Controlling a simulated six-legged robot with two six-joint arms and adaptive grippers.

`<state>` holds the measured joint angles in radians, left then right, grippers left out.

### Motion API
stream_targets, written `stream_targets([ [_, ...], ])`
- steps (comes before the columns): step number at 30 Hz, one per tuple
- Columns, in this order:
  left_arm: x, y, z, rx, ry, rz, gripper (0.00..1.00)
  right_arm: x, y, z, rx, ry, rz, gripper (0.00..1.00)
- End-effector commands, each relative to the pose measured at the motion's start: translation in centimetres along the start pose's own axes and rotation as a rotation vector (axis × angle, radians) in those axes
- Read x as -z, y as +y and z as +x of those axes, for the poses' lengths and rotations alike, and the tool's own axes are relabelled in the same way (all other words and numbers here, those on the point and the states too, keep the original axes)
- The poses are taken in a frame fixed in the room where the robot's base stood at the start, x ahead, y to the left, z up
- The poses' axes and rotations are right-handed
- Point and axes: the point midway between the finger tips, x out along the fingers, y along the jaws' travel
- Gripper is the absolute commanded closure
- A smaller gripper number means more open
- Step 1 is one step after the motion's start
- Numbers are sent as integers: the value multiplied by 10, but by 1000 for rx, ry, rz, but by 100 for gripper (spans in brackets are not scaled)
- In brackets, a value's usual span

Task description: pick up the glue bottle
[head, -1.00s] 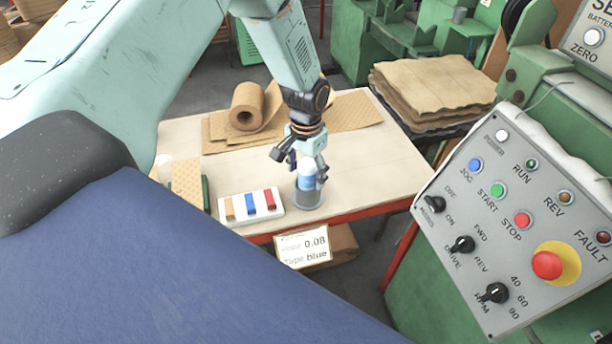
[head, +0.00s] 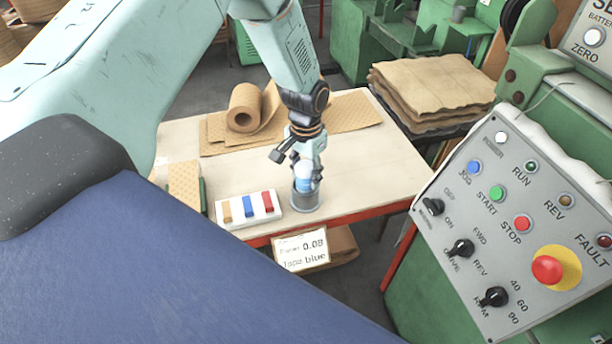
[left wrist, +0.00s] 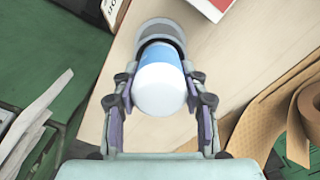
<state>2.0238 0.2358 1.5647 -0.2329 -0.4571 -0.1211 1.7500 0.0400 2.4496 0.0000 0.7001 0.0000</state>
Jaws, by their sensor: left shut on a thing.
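The glue bottle (head: 303,184) is white with a blue label band. It stands in a grey round cup (head: 305,204) at the table's front edge. My left gripper (head: 304,172) comes down from above and is shut on the bottle. In the left wrist view the bottle's rounded white end (left wrist: 160,90) sits between the two fingers (left wrist: 160,78), and the grey cup (left wrist: 160,32) is around its far end. Whether the bottle's base touches the cup's floor is hidden. My right gripper is not in view.
Left of the cup, a white tray (head: 226,222) holds tan, blue and red pieces. Brown patterned paper (head: 350,112) and a roll (head: 245,107) lie behind. A card (head: 302,250) hangs at the front edge. A control panel (head: 520,225) stands right. The table's right part is clear.

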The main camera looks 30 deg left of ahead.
Motion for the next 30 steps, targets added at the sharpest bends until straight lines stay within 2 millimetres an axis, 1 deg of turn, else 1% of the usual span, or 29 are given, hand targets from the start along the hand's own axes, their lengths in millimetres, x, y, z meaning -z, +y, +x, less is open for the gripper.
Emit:
stream_targets([
  [2,-1,0,-3,-1,-3,0,91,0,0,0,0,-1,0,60],
  [5,0,0,-15,0,-1,1,91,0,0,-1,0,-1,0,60],
  [12,1,0,-62,0,1,0,91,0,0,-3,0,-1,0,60],
  [15,0,0,-79,0,1,0,91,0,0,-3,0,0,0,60],
  [18,0,0,-91,-1,0,0,91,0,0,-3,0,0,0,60],
  [22,0,0,-102,0,-1,0,91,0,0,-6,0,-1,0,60],
  [30,0,0,-122,0,-1,0,91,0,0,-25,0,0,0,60],
])
